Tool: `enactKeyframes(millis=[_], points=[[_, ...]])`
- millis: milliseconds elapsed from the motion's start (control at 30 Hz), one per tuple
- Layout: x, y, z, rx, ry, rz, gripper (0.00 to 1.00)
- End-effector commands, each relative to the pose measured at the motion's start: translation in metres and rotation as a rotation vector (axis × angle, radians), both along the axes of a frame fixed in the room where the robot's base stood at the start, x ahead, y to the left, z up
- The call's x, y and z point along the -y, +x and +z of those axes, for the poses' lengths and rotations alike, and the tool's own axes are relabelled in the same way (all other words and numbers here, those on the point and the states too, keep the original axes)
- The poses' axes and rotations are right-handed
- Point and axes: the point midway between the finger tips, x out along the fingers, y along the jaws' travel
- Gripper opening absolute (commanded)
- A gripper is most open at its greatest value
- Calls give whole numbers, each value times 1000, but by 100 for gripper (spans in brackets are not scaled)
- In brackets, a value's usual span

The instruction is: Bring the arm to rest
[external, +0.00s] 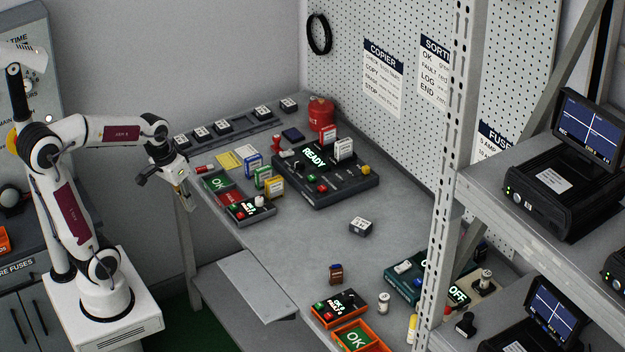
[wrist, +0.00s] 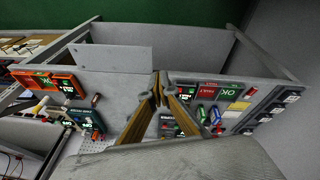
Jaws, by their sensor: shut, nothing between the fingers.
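My arm stands on its white pedestal at the left of the external view, folded at the elbow. My gripper (external: 187,205) hangs pointing down just off the left edge of the workbench (external: 293,237), near the green OK tray (external: 216,183). It is shut and holds nothing. In the wrist view the closed fingers of my gripper (wrist: 157,88) show in the middle, with the bench and its trays behind them. No object touches the fingers.
A black READY unit (external: 325,178) with cards stands on the bench, a red can (external: 321,111) behind it. An orange-framed unit (external: 339,308) sits at the front. A perforated grey post (external: 447,190) and shelves with monitors stand at right.

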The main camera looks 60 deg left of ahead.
Motion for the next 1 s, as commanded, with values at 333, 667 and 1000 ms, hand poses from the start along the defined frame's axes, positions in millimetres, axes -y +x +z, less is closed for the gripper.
enactKeyframes(millis=[333, 667, 1000], points=[[14, -52, 8, 43, 84, -85, 0], [28, -80, 20, 145, 132, -174, 0], [41, -84, 38, 230, 136, -226, 0]])
